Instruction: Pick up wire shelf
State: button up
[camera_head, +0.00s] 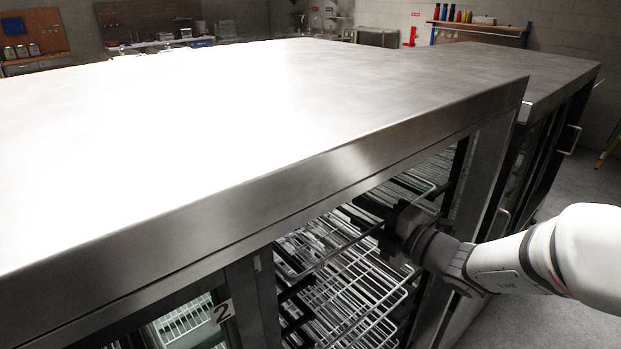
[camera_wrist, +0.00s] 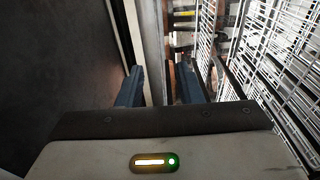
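Several wire shelves (camera_head: 350,290) sit stacked at different heights inside the open cabinet bay under the steel top. Which one is the task's wire shelf I cannot tell. My gripper (camera_head: 396,234) reaches into the bay opening from the right, close to the front rods of the upper shelf. In the wrist view, the two dark fingers of my gripper (camera_wrist: 160,86) stand apart with a gap between them. Wire shelves (camera_wrist: 275,60) fill the right of that view, beside the right finger. No shelf is clearly held. The exact fingertip contact is hidden in the head view.
The steel countertop (camera_head: 250,120) overhangs the bay just above my gripper. Another steel cabinet (camera_head: 560,75) stands at the right. Grey floor (camera_head: 572,176) is clear beyond my arm.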

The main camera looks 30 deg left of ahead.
jog(key=shift+a, duration=0.3)
jog(key=shift+c, duration=0.3)
grip_shut()
jog(key=shift+w+r, duration=0.1)
